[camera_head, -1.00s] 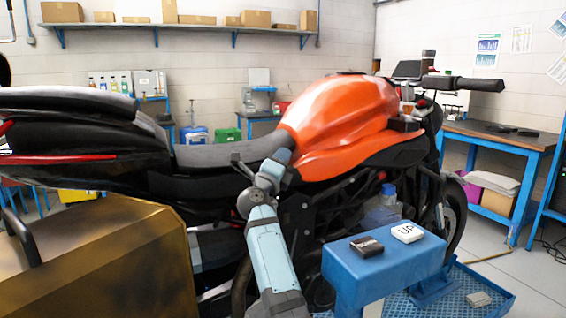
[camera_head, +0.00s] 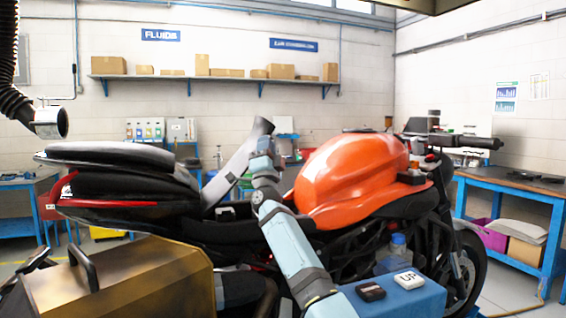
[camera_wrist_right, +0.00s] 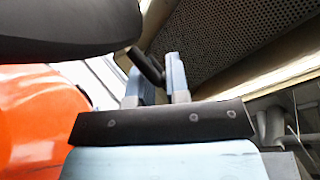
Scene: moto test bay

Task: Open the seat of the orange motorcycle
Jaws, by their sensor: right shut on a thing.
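The orange motorcycle (camera_head: 350,175) stands side-on in the head view. Its grey front seat (camera_head: 232,172) is tilted steeply up, with its rear end low by the tail and its front end raised. My right gripper (camera_head: 262,150) is at the raised seat, near its front end, behind the orange tank's left side. In the right wrist view, my right gripper (camera_wrist_right: 158,82) is closed around a small dark bar (camera_wrist_right: 146,65); the dark seat (camera_wrist_right: 70,25) is at the upper left. How the bar joins the seat is unclear. My left gripper is not in view.
A brown box with a handle (camera_head: 130,285) stands at the front left. A blue stand (camera_head: 405,298) with two small blocks is in front of the motorcycle. The rear seat and tail (camera_head: 130,180) lie left of the raised seat. A dark hose (camera_head: 12,75) hangs at upper left.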

